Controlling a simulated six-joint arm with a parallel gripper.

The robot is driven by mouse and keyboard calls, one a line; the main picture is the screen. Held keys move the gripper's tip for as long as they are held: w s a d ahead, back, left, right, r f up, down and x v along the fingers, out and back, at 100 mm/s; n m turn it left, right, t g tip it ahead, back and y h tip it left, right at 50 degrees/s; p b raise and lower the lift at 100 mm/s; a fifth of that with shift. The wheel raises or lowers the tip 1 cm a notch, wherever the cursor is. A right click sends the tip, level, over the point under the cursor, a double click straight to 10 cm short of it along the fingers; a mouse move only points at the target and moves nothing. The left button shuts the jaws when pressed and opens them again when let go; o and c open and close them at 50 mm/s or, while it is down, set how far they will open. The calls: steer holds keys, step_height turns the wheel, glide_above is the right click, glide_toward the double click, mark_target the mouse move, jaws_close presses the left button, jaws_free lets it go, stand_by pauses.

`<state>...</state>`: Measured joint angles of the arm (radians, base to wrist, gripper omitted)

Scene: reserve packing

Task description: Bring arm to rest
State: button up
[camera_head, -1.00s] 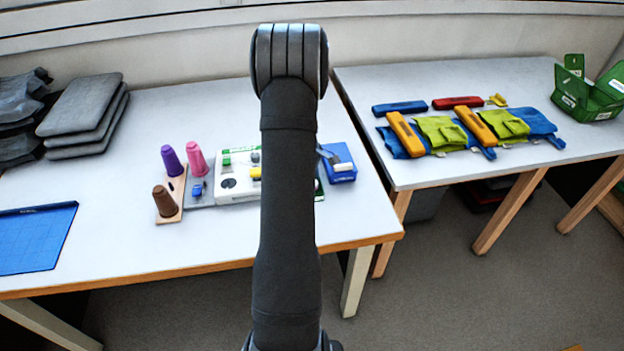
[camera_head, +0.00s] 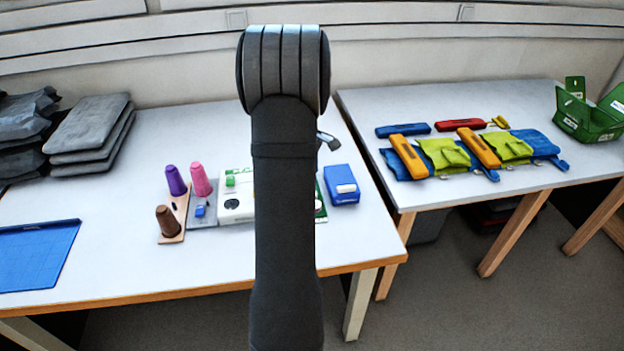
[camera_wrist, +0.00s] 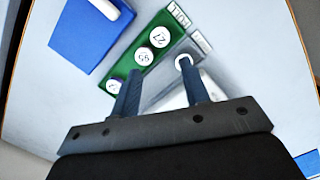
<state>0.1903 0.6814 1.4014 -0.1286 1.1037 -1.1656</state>
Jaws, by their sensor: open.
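My gripper (camera_wrist: 158,82) shows in the wrist view with its two dark fingers apart and nothing between them. It is above the table, over a green strip (camera_wrist: 167,36) with white numbered discs and a grey-white area beside it. A blue box (camera_wrist: 66,42) with a white piece on top lies at the upper left there. In the head view my dark arm stands upright in the middle and hides most of the gripper. The blue box (camera_head: 338,198) shows just right of the arm. A white unit (camera_head: 236,208) is partly hidden behind the arm.
Purple (camera_head: 175,180), pink (camera_head: 200,180) and brown (camera_head: 167,221) cones stand left of the unit. A blue mat (camera_head: 38,255) and grey stacked pads (camera_head: 90,130) lie farther left. The right table (camera_head: 440,100) holds pouches, coloured cases and a green crate (camera_head: 588,125).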

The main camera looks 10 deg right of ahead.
stand_by(0.3)
steer(key=f, duration=0.4)
steer(key=d+f, duration=0.1)
steer(key=f, duration=0.7)
steer(key=shift+s+d, duration=0.15)
steer(key=shift+s, duration=0.25)
step_height(320, 180, up, 2)
steer(key=shift+r, duration=0.8)
